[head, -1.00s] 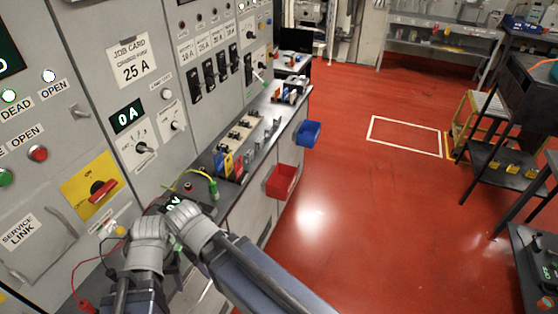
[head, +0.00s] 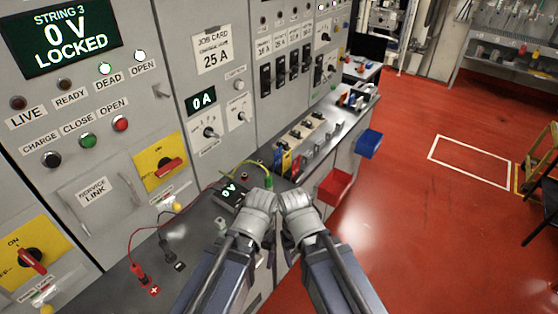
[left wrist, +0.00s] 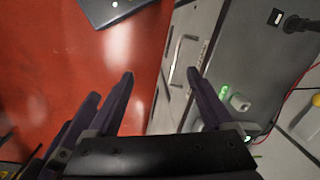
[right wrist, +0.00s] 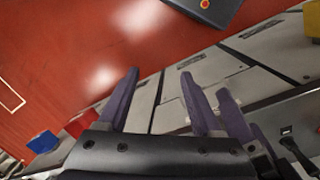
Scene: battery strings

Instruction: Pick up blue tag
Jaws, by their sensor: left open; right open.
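A small upright blue piece (head: 276,153), likely the blue tag, stands on the bench beside a yellow piece (head: 286,163) and a red piece (head: 297,166). It is small and partly blurred. My left gripper (head: 262,199) and right gripper (head: 293,198) are side by side at the bench's front edge, nearer to me than the coloured pieces and apart from them. In the left wrist view the left jaws (left wrist: 160,74) are open and empty. In the right wrist view the right jaws (right wrist: 160,74) are open and empty. Neither wrist view shows the blue piece.
A meter (head: 230,194) with leads lies on the bench left of my grippers. A red bin (head: 335,187) and a blue bin (head: 368,143) hang on the bench front. Grey panels (head: 150,90) rise behind the bench.

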